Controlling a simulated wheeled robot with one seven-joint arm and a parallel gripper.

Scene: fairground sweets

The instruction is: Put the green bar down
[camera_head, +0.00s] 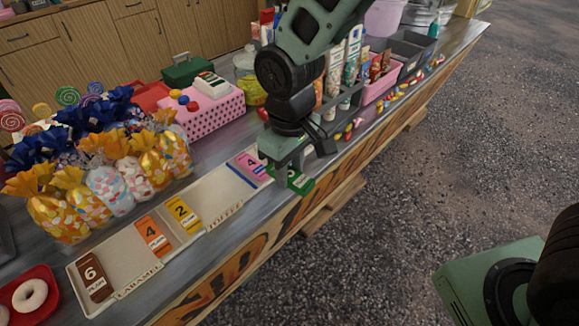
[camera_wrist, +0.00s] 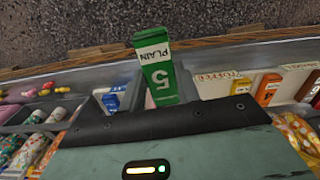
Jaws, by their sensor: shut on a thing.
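My gripper (camera_head: 289,170) points down over the front part of the counter and is shut on the green bar (camera_head: 301,182). In the wrist view the green bar (camera_wrist: 158,70) sticks out past the dark edge of my gripper, with "PLAIN" and a 5 on it. The bar appears to be above the tray's right end; I cannot tell whether it touches anything. The pale tray (camera_head: 121,258) has "CARAMEL" and "TOFFEE" labels on its front. It holds a brown 6 bar (camera_head: 91,279), an orange 4 bar (camera_head: 153,236), a yellow 2 bar (camera_head: 183,215) and a pink bar (camera_head: 250,165).
Wrapped sweet bags (camera_head: 105,185) stand behind the tray. A rack of tubes (camera_head: 351,60) and loose sweets (camera_head: 392,95) are on the right. A red tray (camera_head: 40,290) with a doughnut is at left. The counter's front edge is close.

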